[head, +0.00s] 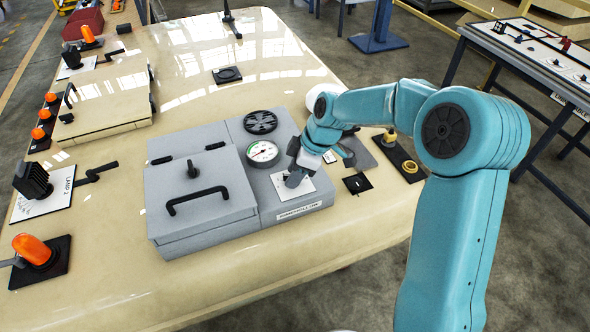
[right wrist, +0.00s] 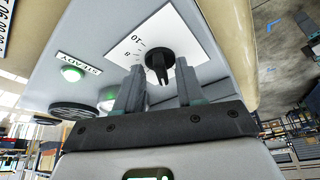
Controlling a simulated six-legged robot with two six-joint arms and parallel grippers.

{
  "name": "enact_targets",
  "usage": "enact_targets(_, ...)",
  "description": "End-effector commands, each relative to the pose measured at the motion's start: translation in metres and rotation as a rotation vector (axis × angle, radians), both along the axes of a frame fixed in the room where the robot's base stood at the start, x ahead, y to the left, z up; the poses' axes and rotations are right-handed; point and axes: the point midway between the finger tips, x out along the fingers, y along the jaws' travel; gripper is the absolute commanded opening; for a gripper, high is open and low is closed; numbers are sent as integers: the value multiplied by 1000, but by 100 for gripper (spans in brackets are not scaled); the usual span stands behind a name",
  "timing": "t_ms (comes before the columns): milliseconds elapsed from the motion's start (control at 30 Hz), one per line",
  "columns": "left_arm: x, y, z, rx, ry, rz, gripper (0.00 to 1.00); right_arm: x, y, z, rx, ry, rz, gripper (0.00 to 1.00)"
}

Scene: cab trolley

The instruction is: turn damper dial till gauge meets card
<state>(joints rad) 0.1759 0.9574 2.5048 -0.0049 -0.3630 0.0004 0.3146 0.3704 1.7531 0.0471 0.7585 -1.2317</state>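The damper dial is a black knob (right wrist: 158,66) on a white marked plate (right wrist: 170,30), with "10" and "8" legible in the right wrist view. In the head view my right gripper (head: 296,176) is over the plate (head: 285,190) and mostly hides the knob. In the right wrist view the gripper's fingers (right wrist: 160,74) are apart, one on each side of the knob, with gaps showing. The round gauge (head: 263,152) has a white face and a green band; its reading is too small to tell. I cannot make out a card with a target value. My left gripper is not in view.
The grey unit also bears a black round vent (head: 260,122) and a lidded box (head: 195,190) with a black handle. Orange-topped controls (head: 35,250) line the left edge. The bench's back is mostly clear.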

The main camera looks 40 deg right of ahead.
Motion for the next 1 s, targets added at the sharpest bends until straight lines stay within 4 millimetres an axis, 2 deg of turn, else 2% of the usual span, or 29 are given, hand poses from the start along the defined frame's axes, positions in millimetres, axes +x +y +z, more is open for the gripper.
enact_targets(167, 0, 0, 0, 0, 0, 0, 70, 0, 0, 0, -1, -1, 0, 38)
enact_targets(300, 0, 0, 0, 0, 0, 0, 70, 0, 0, 0, -1, -1, 0, 0)
enact_targets(667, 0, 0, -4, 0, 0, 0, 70, 0, 0, -1, 0, 0, -22, 0)
enact_targets(1000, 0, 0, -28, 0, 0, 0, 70, -1, 2, -4, -2, -1, -220, 0)
